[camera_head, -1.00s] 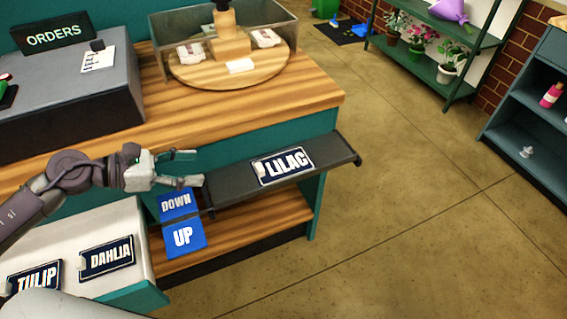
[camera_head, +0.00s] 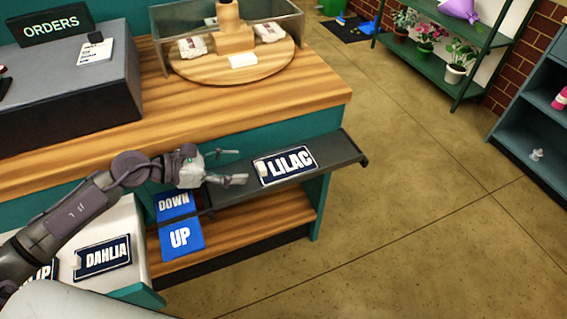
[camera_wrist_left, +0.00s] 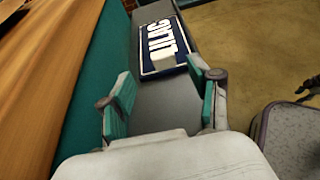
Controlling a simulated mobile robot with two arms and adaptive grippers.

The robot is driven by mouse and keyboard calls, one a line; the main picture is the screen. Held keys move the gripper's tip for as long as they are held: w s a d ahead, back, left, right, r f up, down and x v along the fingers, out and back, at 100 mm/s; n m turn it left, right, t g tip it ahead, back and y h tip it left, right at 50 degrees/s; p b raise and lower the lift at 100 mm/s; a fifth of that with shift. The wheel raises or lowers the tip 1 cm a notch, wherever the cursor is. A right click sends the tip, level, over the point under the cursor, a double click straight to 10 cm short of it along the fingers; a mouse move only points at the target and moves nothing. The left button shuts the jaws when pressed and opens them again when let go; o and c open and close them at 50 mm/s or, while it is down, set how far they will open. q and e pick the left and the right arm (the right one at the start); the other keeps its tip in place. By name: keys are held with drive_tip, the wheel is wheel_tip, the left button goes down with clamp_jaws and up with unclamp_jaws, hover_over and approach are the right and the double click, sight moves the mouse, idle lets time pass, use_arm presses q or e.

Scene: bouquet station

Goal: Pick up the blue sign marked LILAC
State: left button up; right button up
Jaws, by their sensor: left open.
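The blue LILAC sign (camera_head: 286,165) has white letters and lies flat on a narrow dark shelf (camera_head: 335,157) at the counter's side. A small white tab sits at its left end. My left gripper (camera_head: 241,166) is open, just left of the sign, with its fingers pointing toward it. In the left wrist view, the sign (camera_wrist_left: 162,44) lies ahead between and beyond the open fingers (camera_wrist_left: 160,95), apart from them.
Blue DOWN (camera_head: 174,204) and UP (camera_head: 181,238) panels are below the gripper. A DAHLIA sign (camera_head: 102,256) lies on a white surface at lower left. The wooden counter (camera_head: 200,105) is above the shelf. Open floor (camera_head: 420,220) lies to the right.

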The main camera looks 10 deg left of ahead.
sight(257, 168)
use_arm(q)
drive_tip(key=shift+s+p+x, duration=0.2)
drive_tip(key=shift+p+x, duration=0.5)
drive_tip(key=shift+x, duration=2)
drive_tip(key=shift+d+f, duration=0.1)
clamp_jaws()
